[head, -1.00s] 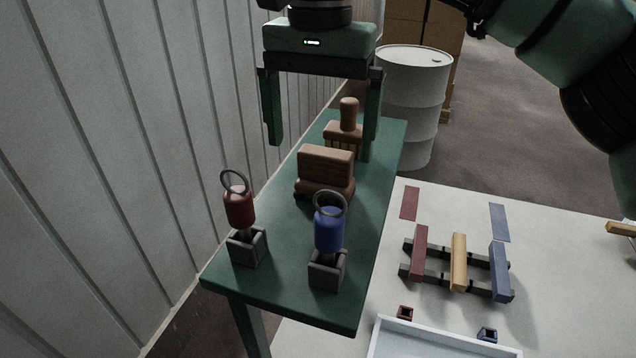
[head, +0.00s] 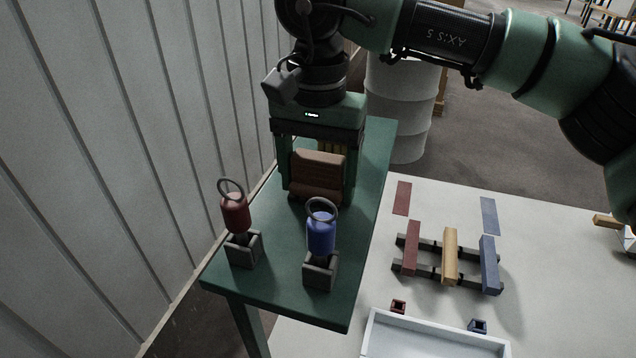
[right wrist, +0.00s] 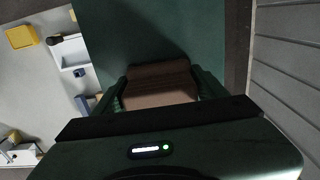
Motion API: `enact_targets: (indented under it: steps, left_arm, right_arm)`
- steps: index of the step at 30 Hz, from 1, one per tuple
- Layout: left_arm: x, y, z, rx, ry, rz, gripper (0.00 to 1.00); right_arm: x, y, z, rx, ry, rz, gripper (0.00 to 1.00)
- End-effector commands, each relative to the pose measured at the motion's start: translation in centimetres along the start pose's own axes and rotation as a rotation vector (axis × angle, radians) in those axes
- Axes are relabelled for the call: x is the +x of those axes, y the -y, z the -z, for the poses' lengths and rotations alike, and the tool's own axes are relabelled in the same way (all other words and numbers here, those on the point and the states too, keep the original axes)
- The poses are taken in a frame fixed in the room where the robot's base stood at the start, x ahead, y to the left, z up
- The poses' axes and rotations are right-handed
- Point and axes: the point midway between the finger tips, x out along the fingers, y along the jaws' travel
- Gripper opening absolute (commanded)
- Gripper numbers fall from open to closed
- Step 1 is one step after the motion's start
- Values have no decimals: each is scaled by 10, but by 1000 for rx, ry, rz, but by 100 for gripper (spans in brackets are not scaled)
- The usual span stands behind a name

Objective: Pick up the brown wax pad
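The brown wax pad (head: 319,165), a brown block on a wider brown base, sits on the narrow green table. My right gripper (head: 317,190) is lowered over it, one finger on each side. In the right wrist view the pad (right wrist: 158,92) lies between the fingers of the right gripper (right wrist: 160,85), with little room at either side. The fingers are spread; I see no clear grip, and contact is hard to tell. The pad has not lifted. My left gripper is not in view.
A red ringed tool (head: 235,213) and a blue one (head: 321,235) stand in grey holders in front of the pad. A corrugated wall (head: 100,150) runs along the left. A white table (head: 560,300) with coloured bars and a white tray (head: 385,320) is at right.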

Motion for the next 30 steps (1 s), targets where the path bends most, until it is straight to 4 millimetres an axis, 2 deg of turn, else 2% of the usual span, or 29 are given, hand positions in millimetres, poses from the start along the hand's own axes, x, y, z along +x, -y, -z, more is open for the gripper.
enact_targets:
  steps: [1,2,11,17,23,28,30]
  left_arm:
    - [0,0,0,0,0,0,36]
    - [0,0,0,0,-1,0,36]
    - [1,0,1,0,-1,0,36]
    - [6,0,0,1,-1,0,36]
    - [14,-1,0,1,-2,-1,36]
    - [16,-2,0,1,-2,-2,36]
    - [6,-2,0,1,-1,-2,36]
  right_arm:
    - [0,0,0,0,0,0,31]
    - [0,0,0,0,0,0,24]
    - [-3,0,0,1,-1,1,24]
    - [-20,1,0,2,-2,3,24]
    - [-66,2,0,1,-3,5,24]
    - [-119,1,-1,1,-2,4,24]
    - [-144,0,0,3,-5,2,24]
